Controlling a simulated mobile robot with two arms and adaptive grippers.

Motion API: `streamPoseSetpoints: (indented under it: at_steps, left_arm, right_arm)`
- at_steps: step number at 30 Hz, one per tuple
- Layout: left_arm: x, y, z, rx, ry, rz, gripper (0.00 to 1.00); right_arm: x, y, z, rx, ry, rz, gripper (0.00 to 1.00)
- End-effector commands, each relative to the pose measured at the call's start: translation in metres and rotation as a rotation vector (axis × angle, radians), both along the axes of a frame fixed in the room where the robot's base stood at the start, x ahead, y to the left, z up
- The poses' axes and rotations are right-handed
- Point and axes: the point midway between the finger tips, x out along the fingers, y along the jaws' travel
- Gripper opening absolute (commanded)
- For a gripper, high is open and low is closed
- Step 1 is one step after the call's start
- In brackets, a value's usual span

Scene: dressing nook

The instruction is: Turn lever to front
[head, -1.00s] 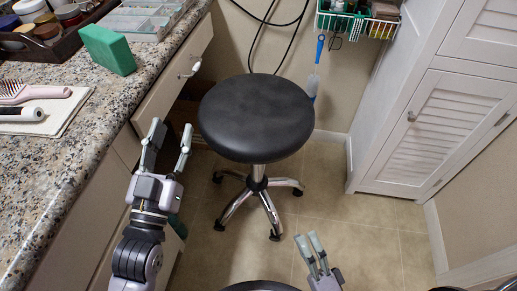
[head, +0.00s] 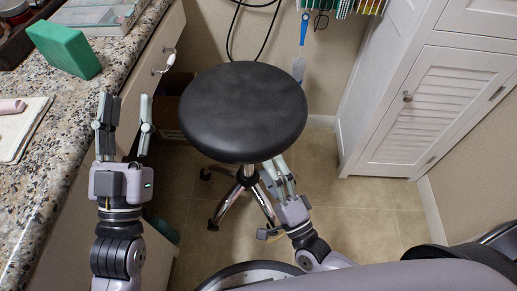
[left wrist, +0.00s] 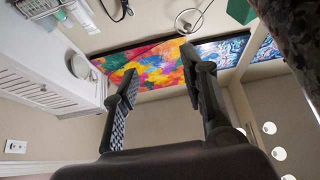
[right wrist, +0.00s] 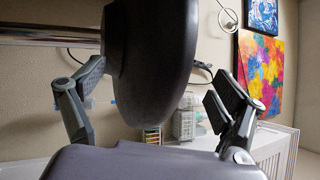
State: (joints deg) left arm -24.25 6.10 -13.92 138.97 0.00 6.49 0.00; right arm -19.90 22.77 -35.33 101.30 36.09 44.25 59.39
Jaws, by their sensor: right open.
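The stool has a round black seat (head: 243,110) on a chrome column and a five-star base (head: 232,205). No lever can be made out; the space under the seat is mostly hidden in the head view. My right gripper (head: 280,172) is open at the seat's near right edge, its fingertips partly under the rim. In the right wrist view, the dark seat (right wrist: 150,65) shows between the spread fingers, with the chrome column (right wrist: 45,36) at upper left. My left gripper (head: 125,112) is open and empty, beside the counter and left of the stool.
The granite counter (head: 85,130) runs along the left, bearing a green block (head: 63,49). A drawer with a handle (head: 164,62) is below its edge. A white louvred cabinet (head: 440,110) stands at right. Tiled floor (head: 365,215) is free before it.

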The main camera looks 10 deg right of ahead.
Motion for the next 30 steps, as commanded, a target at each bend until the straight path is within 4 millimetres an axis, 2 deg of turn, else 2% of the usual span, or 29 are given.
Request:
streamPoseSetpoints:
  at_steps: [3, 10, 21, 30]
  left_arm:
    - [-0.004, 0.0, 0.006, -0.012, -0.041, -0.003, 0.4]
    - [-0.01, 0.001, 0.014, -0.027, -0.093, -0.005, 0.4]
    - [-0.011, 0.001, 0.016, -0.029, -0.102, -0.005, 0.4]
    - [-0.011, 0.001, 0.015, -0.029, -0.102, -0.005, 0.4]
  right_arm:
    - [0.022, 0.006, 0.009, 0.002, -0.004, -0.003, 0.9]
    - [0.044, 0.013, 0.017, 0.001, -0.001, -0.001, 0.9]
    - [0.048, 0.014, 0.019, 0.0, 0.0, -0.001, 0.89]
    - [0.048, 0.014, 0.019, -0.001, 0.0, -0.001, 0.69]
